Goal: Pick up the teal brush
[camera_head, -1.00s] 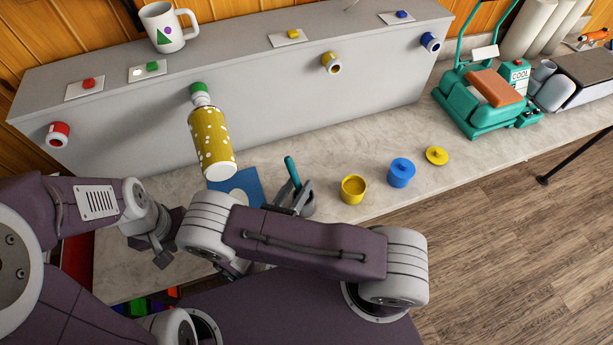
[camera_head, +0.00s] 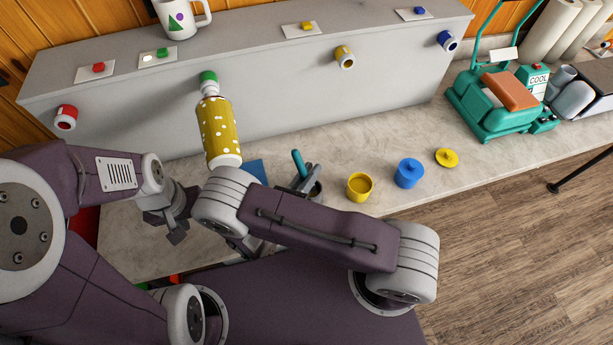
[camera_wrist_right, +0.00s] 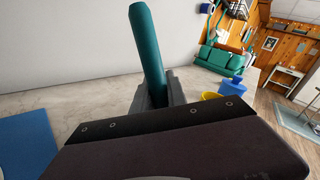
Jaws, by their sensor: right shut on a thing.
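The teal brush (camera_head: 299,163) shows as a teal handle above my right gripper (camera_head: 307,182). In the right wrist view the handle (camera_wrist_right: 147,45) stands up, slightly tilted, between the grey jaws (camera_wrist_right: 158,88), which are shut on it. The brush's lower end is hidden by the gripper and arm. My left gripper (camera_head: 167,227) is at the left over the counter, empty, with its fingers apart.
A yellow cup (camera_head: 360,187), a blue pot (camera_head: 409,173) and a yellow lid (camera_head: 447,158) stand right of the brush. A blue sheet (camera_wrist_right: 25,140) lies left. The grey ledge (camera_head: 280,105) runs behind.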

